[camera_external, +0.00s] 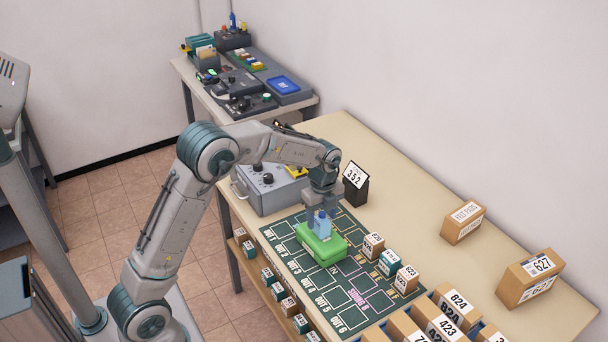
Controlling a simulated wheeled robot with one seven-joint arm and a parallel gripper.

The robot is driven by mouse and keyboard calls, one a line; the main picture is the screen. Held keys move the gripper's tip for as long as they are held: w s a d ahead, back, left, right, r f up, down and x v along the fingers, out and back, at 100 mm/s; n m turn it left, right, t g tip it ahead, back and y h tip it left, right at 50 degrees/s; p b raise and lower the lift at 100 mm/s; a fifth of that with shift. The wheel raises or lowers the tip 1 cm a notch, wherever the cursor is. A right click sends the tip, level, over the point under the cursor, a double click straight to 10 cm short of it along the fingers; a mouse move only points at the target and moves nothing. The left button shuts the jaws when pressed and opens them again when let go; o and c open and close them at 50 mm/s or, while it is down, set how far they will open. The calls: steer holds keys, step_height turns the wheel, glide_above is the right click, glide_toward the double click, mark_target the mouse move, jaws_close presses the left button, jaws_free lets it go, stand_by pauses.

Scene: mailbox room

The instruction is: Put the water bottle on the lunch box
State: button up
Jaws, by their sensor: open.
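The green lunch box (315,247) lies on the dark marked mat near the middle of the table. The blue water bottle (322,226) stands upright on top of the lunch box. My gripper (323,208) is right above the lunch box, pointing down, with its fingers around or just above the bottle's top. It is open. The fingertips are small here, so I cannot tell whether they touch the bottle.
A grey control box (268,187) and a black sign (355,184) reading 352 stand behind the mat. Small numbered boxes (373,246) line the mat's right side. Larger cartons (464,222) stand farther right. The table's back strip is clear.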

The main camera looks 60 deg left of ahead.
step_height(320, 180, up, 8)
steer(key=shift+r, duration=0.15)
steer(key=shift+s+r, duration=0.15)
steer(key=shift+r, duration=0.15)
steer(key=s+d+r+n+t, duration=0.1)
steer(key=s+d+r+n, duration=0.25)
steer(key=s, duration=0.35)
steer(key=s+d+r+n+t, duration=0.1)
steer(key=s+d+r+n, duration=0.15)
steer(key=s+n, duration=0.35)
steer(key=s+d+f+n, duration=0.2)
steer(key=s+n, duration=0.2)
steer(key=s, duration=0.4)
steer(key=s+d+f+n+t, duration=0.1)
steer(key=s+n, duration=0.3)
steer(key=s, duration=0.5)
steer(key=shift+s+d+f+n, duration=0.2)
steer(key=shift+d+f+n, duration=0.25)
steer(key=shift+f, duration=0.35)
